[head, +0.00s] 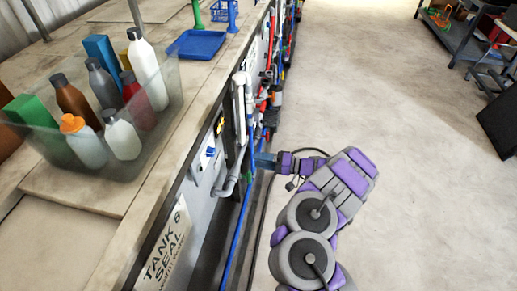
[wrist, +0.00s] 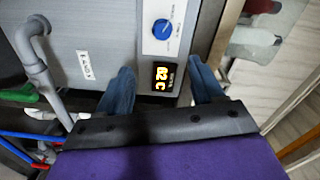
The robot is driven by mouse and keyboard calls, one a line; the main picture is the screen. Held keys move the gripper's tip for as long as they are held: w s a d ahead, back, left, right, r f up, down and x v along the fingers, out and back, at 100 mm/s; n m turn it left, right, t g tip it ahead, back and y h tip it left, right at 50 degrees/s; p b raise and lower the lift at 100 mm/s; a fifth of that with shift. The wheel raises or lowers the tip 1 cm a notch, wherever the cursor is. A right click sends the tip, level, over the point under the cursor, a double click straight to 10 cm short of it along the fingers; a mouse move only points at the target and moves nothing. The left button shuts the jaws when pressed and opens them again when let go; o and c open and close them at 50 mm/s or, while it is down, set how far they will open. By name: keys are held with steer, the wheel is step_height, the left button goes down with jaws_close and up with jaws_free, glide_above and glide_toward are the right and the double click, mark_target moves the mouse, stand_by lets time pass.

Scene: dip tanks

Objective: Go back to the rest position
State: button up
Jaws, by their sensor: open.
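My gripper (wrist: 162,88) is open in the wrist view, its two blue-grey fingers apart with nothing between them. I cannot tell whether the fingers touch the panel. In the head view my purple and grey arm reaches up and left, and my gripper (head: 264,160) is beside the pipes at the tank side, its fingertips partly hidden. The tank label (head: 165,245) reads "TANK 6 SEAL".
A clear bin (head: 150,135) of bottles stands on the bench (head: 75,190) at left. A blue tray (head: 196,43) lies farther back. Pipes (head: 248,130) and hoses line the tank front. The floor (head: 410,150) at right is open, with a dark shelf (head: 462,35) beyond.

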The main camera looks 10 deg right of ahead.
steer(key=s+a+r+n+g, duration=0.2)
steer(key=s+a+r+g, duration=0.3)
steer(key=a+r, duration=0.3)
steer(key=s+a+r+n+g, duration=0.4)
steer(key=a+r, duration=0.3)
steer(key=r, duration=0.4)
steer(key=s+a+r+g+h, duration=0.2)
steer(key=s+r+g, duration=0.15)
steer(key=s, duration=0.55)
steer(key=s+d+t+h, duration=0.1)
steer(key=s+d+h, duration=0.4)
steer(key=s, duration=0.4)
steer(key=s+d+m+t+h, duration=0.1)
steer(key=s+d+h, duration=0.4)
steer(key=s, duration=0.5)
steer(key=shift+s+r+m, duration=0.15)
steer(key=shift+s+m, duration=0.05)
steer(key=shift+m, duration=0.1)
steer(key=s+d+m+h, duration=0.1)
steer(key=s+d, duration=0.1)
steer(key=d, duration=0.1)
steer(key=s+d+f+m+t+h, duration=0.1)
steer(key=s+d+h, duration=0.1)
steer(key=d, duration=0.1)
steer(key=s+d+m+t+h, duration=0.1)
steer(key=s+d, duration=0.1)
steer(key=d, duration=0.2)
steer(key=shift+s+d+f, duration=0.1)
steer(key=shift+f, duration=0.1)
steer(key=shift+c, duration=0.2)
